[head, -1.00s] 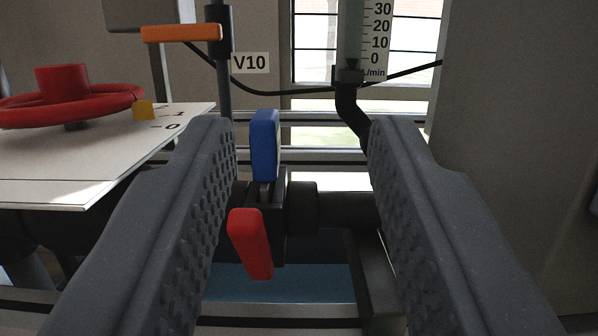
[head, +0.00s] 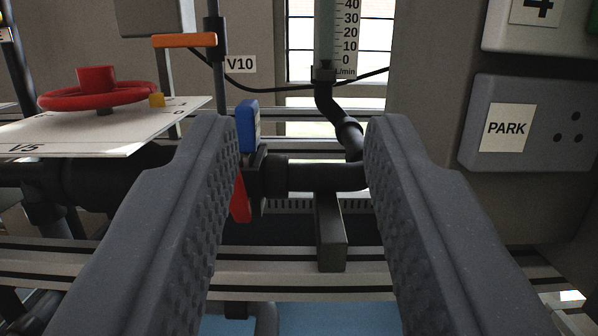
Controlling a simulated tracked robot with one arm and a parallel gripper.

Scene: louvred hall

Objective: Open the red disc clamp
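A red tab (head: 241,200) hangs below a dark fitting on the black pipe, slanting down. My left finger hides part of it. A blue tab (head: 248,126) stands upright on the same fitting, just right of the left fingertip. I cannot tell for sure which red part is the disc clamp. A red handwheel (head: 97,96) with a yellow pointer sits above a white plate at the left, outside my fingers. My gripper (head: 300,135) is open, with nothing between its fingers. The pipe lies beyond them.
An orange lever (head: 184,41) is on a thin pipe by the V10 label (head: 240,64). A flow tube with a scale (head: 347,35) stands behind. A grey PARK panel (head: 530,125) is at the right. Metal rails (head: 300,275) cross below the pipe.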

